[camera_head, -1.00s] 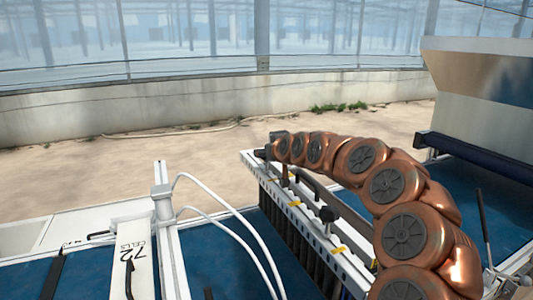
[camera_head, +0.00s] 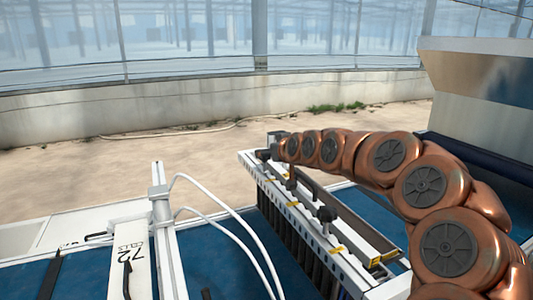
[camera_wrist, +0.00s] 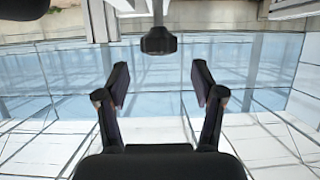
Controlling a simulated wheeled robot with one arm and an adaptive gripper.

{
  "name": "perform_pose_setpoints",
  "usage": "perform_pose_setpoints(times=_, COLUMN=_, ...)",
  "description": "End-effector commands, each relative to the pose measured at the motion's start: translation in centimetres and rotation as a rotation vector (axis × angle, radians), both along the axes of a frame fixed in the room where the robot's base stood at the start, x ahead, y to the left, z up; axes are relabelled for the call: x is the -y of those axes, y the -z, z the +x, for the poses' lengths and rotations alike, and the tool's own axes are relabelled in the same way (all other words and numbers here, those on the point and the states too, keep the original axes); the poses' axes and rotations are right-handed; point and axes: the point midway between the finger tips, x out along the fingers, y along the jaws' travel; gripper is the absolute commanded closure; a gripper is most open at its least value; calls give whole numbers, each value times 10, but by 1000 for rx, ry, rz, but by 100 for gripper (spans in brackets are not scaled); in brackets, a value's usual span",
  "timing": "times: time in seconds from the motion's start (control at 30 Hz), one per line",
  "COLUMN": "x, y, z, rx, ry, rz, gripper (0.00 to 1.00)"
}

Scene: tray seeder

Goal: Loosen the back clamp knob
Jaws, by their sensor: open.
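A black clamp knob (camera_wrist: 158,42) shows in the wrist view at the top middle, on a pale post. My gripper (camera_wrist: 160,82) is open and empty, with its two dark fingers spread left and right below the knob in the picture. The knob lies beyond the fingertips, not between them. In the head view my arm reaches to the far end of the white perforated bar (camera_head: 330,262). My gripper is small and dark there, and the back knob cannot be told apart from it. A nearer black knob (camera_head: 327,214) stands midway along the bar.
A panel marked 72 cells (camera_head: 130,270) and two white hoses (camera_head: 235,218) are at the lower left. A metal hopper (camera_head: 480,75) stands at the right. Blue belt surface lies on both sides of the bar. Open ground lies behind it.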

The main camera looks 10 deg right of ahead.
Motion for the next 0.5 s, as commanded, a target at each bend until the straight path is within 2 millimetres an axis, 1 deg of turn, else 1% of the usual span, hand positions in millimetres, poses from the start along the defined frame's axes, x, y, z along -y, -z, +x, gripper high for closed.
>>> perform_pose_setpoints(times=0.03, x=3, y=-5, z=-7, rx=3, ry=2, rz=-1, gripper=32)
perform_pose_setpoints(times=0.3, x=9, y=-18, z=-39, rx=2, ry=1, rz=-1, gripper=32)
perform_pose_setpoints(times=0.5, x=12, y=-23, z=-54, rx=-1, ry=0, rz=-1, gripper=32)
